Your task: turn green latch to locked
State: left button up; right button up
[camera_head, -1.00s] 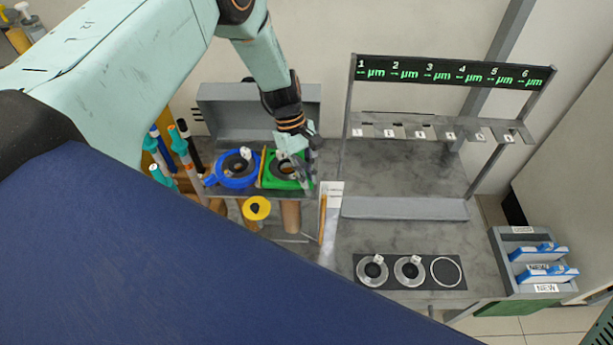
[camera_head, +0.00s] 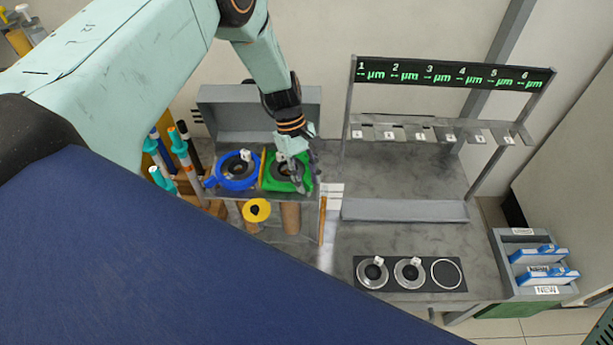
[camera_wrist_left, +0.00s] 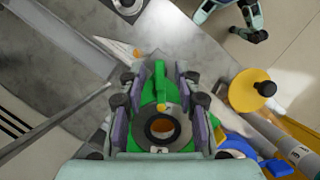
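The green fixture (camera_head: 268,184) is a square green holder with a dark round ring in it, on the grey bench at the back, right of the blue one. In the left wrist view it shows as a green body (camera_wrist_left: 175,143) around the ring, with a narrow upright green latch lever (camera_wrist_left: 160,82). My left gripper (camera_head: 304,185) is at the fixture's right side, pointing down. In the wrist view its two fingers (camera_wrist_left: 157,100) are apart, one on each side of the lever. I cannot tell whether they touch it.
A blue round fixture (camera_head: 237,184) stands close to the left. A yellow capped piece (camera_head: 257,210) is in front. A rack with a numbered display (camera_head: 452,75) stands to the right. A black plate (camera_head: 410,287) with round seats lies at the front right, beside a tray of blue packs (camera_head: 541,254).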

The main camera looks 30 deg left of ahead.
pick_arm(q)
jog(key=v, duration=1.2)
jog(key=shift+d, duration=0.1)
jog(key=s+d+f+m+y, duration=0.35)
jog(key=s+f+m, duration=0.25)
jog(key=s+f, duration=1)
jog(key=s+d+r+m+t, duration=0.2)
jog(key=s+m, duration=0.5)
jog(key=s, duration=1)
notch_tip(320, 180, down, 6)
jog(key=b, duration=0.6)
jog(key=shift+d+f+y, duration=0.2)
jog(key=shift+d+y, duration=0.05)
jog(key=shift+y, duration=0.1)
